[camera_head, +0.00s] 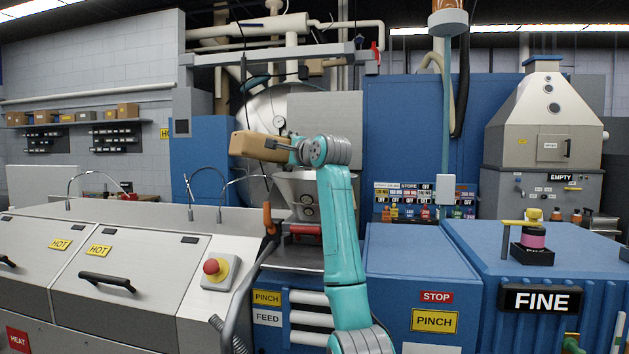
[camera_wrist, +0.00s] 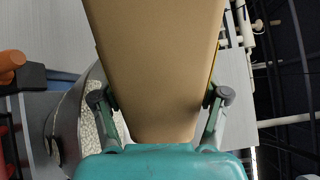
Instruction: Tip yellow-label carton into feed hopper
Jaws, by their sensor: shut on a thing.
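My gripper (camera_head: 283,148) is shut on a tan carton (camera_head: 254,146) and holds it up in the air, slightly tilted. In the wrist view the carton (camera_wrist: 158,60) fills the middle, with one finger of my gripper (camera_wrist: 162,100) on each side. A thin yellow strip shows along its right edge; the label's face is hidden. The grey feed hopper (camera_head: 304,187) stands below and to the right of the carton, partly behind my arm. In the wrist view the hopper (camera_wrist: 66,118) is at lower left, with pale granular material visible beside the carton.
An orange handle (camera_head: 268,218) and a red bar (camera_head: 305,230) stand close to the hopper. A steel-topped machine (camera_head: 150,239) with HOT labels fills the left. Blue cabinets (camera_head: 420,250) stand right. A round vessel with a gauge (camera_head: 279,121) is behind the carton.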

